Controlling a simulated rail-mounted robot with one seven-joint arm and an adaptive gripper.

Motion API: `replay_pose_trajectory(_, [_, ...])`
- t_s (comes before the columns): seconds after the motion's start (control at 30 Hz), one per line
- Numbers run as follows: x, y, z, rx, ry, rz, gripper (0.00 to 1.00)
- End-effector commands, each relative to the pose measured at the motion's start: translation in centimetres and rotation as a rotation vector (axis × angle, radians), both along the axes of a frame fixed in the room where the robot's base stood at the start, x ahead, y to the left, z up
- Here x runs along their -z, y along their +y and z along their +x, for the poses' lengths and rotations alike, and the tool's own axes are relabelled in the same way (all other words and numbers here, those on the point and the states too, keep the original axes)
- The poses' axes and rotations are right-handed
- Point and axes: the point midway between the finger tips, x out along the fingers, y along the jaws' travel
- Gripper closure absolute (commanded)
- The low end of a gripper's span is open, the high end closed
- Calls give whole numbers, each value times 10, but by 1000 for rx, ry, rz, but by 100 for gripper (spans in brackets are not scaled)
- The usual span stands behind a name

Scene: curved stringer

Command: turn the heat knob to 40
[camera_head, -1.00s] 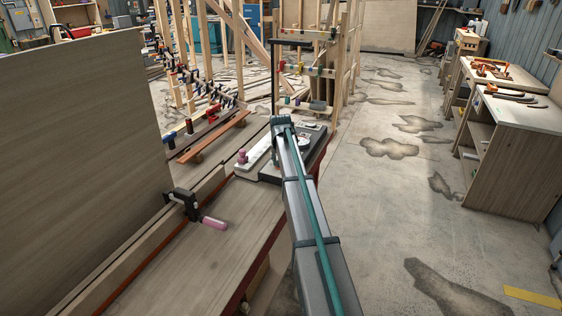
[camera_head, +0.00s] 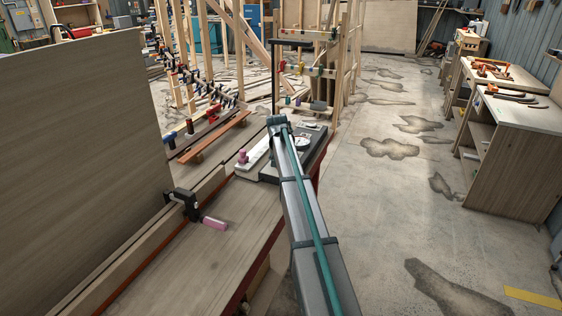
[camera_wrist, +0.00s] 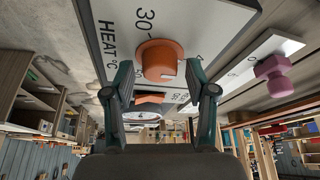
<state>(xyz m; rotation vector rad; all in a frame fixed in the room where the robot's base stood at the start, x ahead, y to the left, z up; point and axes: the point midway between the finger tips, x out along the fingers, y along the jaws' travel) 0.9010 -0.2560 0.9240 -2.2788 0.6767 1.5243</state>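The orange heat knob (camera_wrist: 160,60) sits on a light panel (camera_wrist: 115,15) marked "HEAT °C" in the wrist view. The number 30 shows above it, and other numbers at the right are partly hidden. My gripper (camera_wrist: 159,66) is open, its two teal fingers on either side of the knob, with small gaps seeming to remain. I cannot tell whether either fingertip touches it. In the head view the dark control box (camera_head: 318,150) stands at the far end of the bench, and my arm hides the knob and gripper there.
A second orange part (camera_wrist: 148,98) and a round white dial (camera_wrist: 140,115) lie beyond the knob. A white bar (camera_wrist: 240,66) with a pink knob (camera_wrist: 272,75) is beside the panel. A clamp with a pink handle (camera_head: 214,223) sits on the bench (camera_head: 200,265). Open floor lies right.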

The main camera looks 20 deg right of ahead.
Motion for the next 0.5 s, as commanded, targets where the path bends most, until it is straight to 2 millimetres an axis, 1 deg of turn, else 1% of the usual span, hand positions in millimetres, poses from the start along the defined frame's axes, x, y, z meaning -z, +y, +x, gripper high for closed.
replay_pose_trajectory(0.33, [-2,0,0,-1,-1,-1,38])
replay_pose_trajectory(0.5, [-14,3,-5,-1,-2,-1,38])
